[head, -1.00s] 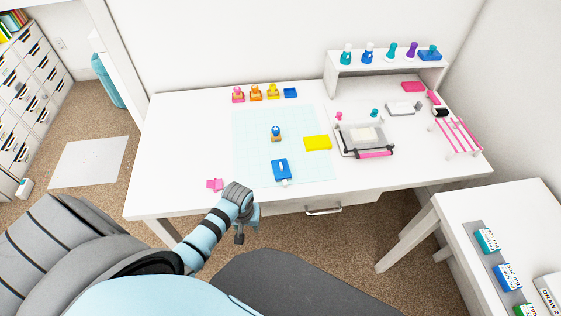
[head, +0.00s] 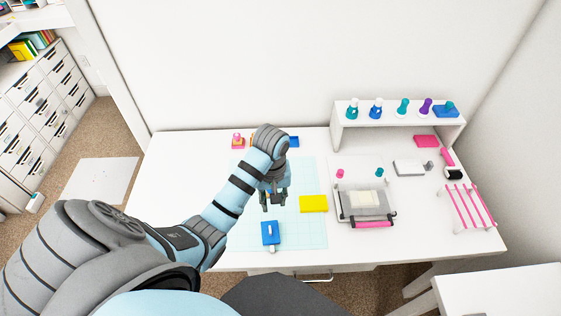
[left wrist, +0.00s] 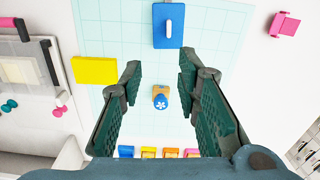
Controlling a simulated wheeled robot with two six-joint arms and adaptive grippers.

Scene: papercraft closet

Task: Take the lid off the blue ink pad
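The blue ink pad (head: 270,234) lies on the pale cutting mat near the desk's front edge, with a white oblong piece on its top. It also shows at the top of the left wrist view (left wrist: 161,30). My left gripper (head: 273,201) is open and empty above the mat, farther back than the pad. In the left wrist view its fingers (left wrist: 159,66) are spread, and a small wooden stamp (left wrist: 160,97) with a blue flower top shows between them, below. The arm and gripper hide this stamp in the head view. My right gripper is not in view.
A yellow pad (head: 313,204) lies right of the blue pad. A grey press (head: 362,205) stands farther right. A white shelf (head: 395,129) with bottles stands at the back right. The desk's left part is clear.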

